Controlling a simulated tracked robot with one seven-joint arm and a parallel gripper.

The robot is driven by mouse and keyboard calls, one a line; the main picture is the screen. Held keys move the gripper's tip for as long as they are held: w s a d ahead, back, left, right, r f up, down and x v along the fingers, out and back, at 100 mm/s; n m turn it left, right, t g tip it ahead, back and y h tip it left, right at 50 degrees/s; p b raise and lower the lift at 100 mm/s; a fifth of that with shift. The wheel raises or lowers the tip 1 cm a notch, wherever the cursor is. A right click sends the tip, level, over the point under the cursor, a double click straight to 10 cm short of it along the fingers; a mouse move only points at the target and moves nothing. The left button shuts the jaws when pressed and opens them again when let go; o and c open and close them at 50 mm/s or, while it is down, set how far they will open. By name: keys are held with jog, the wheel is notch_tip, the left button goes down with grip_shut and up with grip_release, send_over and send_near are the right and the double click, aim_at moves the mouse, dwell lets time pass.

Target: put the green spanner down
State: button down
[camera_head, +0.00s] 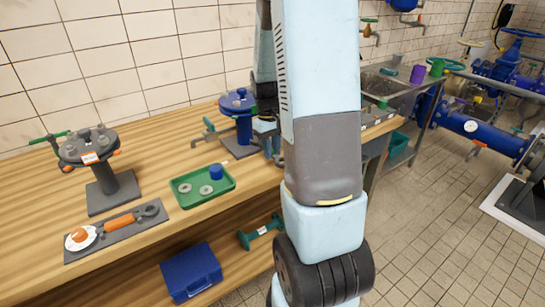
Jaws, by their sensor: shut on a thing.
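My arm fills the middle of the head view and hides much of what is behind it. My gripper (268,143) shows only in part, at the left edge of my arm, over the right part of the bench by the blue flanged stand. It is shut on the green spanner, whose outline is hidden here. The fingertips cannot be made out, nor whether the spanner touches anything. The wooden bench top (225,205) runs along the tiled wall.
A green tray (183,201) holds rings and a blue piece. A grey flanged stand (115,190) and a blue flanged stand (243,130) rise from the bench. A blue case (190,272) is on the lower shelf.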

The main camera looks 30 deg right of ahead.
jog(key=shift+f, duration=1.55)
jog(key=shift+f, duration=0.4)
jog(key=c, duration=0.9)
grip_release()
jog(key=shift+c, duration=0.2)
